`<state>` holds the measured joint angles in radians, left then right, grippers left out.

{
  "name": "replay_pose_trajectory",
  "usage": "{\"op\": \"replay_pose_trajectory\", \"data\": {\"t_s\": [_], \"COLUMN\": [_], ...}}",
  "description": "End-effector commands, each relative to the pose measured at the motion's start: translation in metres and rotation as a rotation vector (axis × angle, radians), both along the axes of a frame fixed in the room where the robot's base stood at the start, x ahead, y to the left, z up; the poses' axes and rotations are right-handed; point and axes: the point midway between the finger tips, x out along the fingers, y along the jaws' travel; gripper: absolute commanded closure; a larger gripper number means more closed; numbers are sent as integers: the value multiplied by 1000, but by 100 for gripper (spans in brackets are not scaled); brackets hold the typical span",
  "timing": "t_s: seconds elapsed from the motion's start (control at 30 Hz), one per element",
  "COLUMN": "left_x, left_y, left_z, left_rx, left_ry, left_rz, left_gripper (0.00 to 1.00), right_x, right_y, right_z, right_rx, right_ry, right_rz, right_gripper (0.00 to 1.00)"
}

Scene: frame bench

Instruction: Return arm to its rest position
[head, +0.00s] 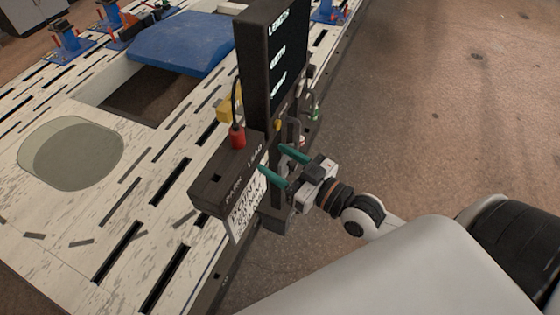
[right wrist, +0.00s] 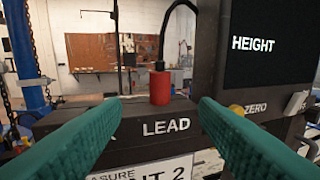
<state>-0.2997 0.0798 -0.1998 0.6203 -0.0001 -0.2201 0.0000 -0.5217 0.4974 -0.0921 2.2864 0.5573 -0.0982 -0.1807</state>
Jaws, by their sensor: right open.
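My right arm reaches in from the lower right in the head view. Its gripper (head: 282,164) has two green fingers, spread apart with nothing between them. It is beside the bench edge, near the dark box (head: 226,178) marked PARK and LEAD. In the right wrist view the two fingers (right wrist: 158,118) frame the LEAD label on the box (right wrist: 160,122). A red plug (head: 237,136) with a black cable stands upright on the box; it also shows in the right wrist view (right wrist: 161,87). My left gripper is not in view.
A dark display post (head: 268,65) rises behind the box. A white sign (head: 245,208) hangs at the bench edge. The slotted bench (head: 60,215) carries a glassy oval (head: 70,153) and a blue pad (head: 180,42). The floor (head: 440,110) on the right is clear.

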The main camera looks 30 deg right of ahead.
Motion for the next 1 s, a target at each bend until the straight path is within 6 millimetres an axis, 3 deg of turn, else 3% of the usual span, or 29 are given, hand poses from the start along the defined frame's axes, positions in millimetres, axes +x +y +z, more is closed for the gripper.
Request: {"op": "replay_pose_trajectory", "data": {"t_s": [0.33,0.47,0.57,0.63,0.77,0.87,1.0], "left_x": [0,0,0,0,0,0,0], "left_y": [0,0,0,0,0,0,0], "left_z": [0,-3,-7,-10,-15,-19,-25], "left_rx": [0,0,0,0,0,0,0], "left_ry": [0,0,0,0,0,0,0], "left_rz": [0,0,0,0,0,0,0], "left_gripper": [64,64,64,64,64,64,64], "right_x": [1,8,14,13,-2,-26,-78], "right_y": [-1,-11,-27,-39,-58,-68,-73], "right_z": [-4,-41,-100,-153,-250,-322,-417], "right_rx": [-1,-24,-60,-89,-148,-192,-255], "right_ry": [6,65,164,253,430,569,776], "right_rz": [-4,-38,-89,-128,-190,-224,-250], "right_gripper": [45,45,45,45,45,45,45]}}
